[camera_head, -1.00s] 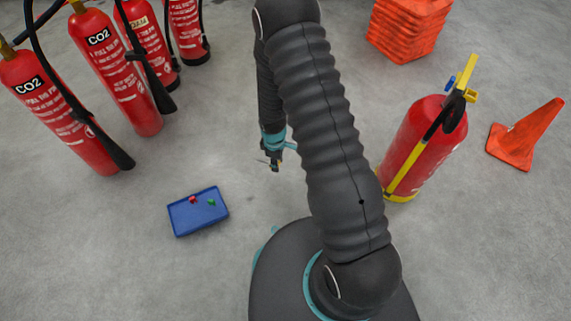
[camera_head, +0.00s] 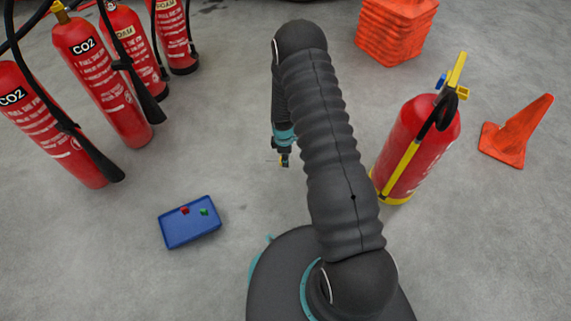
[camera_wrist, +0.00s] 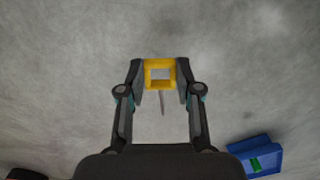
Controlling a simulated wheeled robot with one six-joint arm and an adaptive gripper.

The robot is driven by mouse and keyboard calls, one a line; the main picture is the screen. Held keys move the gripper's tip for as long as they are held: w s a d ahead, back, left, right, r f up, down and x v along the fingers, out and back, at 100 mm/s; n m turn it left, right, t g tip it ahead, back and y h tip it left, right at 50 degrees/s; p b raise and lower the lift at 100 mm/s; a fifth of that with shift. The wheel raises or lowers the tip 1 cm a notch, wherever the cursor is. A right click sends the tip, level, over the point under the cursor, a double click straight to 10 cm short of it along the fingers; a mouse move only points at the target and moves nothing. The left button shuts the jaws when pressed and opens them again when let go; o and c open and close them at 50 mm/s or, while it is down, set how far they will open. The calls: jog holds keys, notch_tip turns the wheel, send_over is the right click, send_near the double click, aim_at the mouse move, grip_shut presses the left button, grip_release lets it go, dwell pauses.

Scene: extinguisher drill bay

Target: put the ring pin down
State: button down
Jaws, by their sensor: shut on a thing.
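My gripper (camera_head: 284,160) hangs above the grey floor, left of the red extinguisher with the yellow stripe. In the wrist view my gripper (camera_wrist: 160,76) is shut on the ring pin (camera_wrist: 160,62), whose yellow square head sits between the fingertips. A thin shaft points from the head back towards the palm side of the picture. In the head view the pin is tiny at the fingertips. A blue tray (camera_head: 166,236) lies on the floor to the left and nearer, holding a small red thing and a small green thing. The tray also shows in the wrist view (camera_wrist: 236,150).
The red extinguisher (camera_head: 425,135) with a yellow stripe stands right of my arm. Several CO2 and other extinguishers (camera_head: 105,85) stand at the left. The floor around the tray is clear.

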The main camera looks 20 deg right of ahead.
jog(key=shift+f+b, duration=0.3)
jog(key=shift+f, duration=1.7)
jog(key=shift+f, duration=0.2)
jog(key=c, duration=0.8)
grip_release()
jog(key=shift+r, duration=0.1)
